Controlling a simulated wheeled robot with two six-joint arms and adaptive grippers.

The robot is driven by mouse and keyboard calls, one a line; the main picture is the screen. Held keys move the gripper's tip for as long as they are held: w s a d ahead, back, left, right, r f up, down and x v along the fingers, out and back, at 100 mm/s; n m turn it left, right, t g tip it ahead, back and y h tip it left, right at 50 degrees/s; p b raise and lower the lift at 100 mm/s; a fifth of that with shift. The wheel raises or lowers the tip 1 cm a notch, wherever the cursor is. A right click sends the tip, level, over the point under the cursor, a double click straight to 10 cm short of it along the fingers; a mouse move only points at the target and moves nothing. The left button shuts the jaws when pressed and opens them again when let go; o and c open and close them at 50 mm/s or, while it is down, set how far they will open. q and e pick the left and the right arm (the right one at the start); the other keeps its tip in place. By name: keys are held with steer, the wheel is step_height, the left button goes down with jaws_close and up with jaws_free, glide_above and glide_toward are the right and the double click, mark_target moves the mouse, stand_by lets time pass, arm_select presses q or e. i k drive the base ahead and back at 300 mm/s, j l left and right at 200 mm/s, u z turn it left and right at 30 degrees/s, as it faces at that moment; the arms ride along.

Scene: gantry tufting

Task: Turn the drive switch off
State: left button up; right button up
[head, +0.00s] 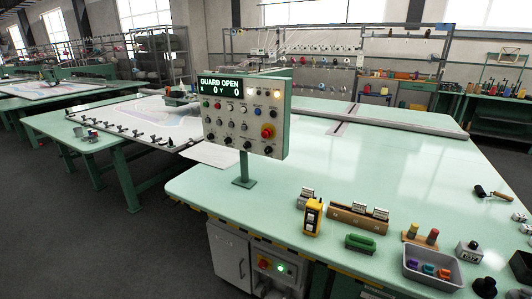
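The control panel (243,113) stands on a post at the near left of the pale green table. Its display (220,86) reads "GUARD OPEN" with X 0 and Y 0. Below it are rows of small buttons, a red emergency knob on yellow (267,131) and several black knobs along the bottom. The labels are too small to read, so I cannot tell which control is the drive switch. A cabinet under the table carries a red-and-yellow rotary switch (264,262) and a lit green lamp (281,268). Neither of my grippers is in view.
On the table's near edge are a yellow-and-black device (312,216), a wooden holder (357,217), a green block (360,243) and a grey tray (432,270) with coloured parts. The table middle is clear.

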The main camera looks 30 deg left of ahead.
mark_target(268, 150)
steer(key=u, duration=1.35)
steer(key=i+j+u, duration=0.1)
steer(key=i+j, duration=0.2)
steer(key=i+j+u, duration=0.15)
steer(key=i+j, duration=0.15)
steer(key=i, duration=0.25)
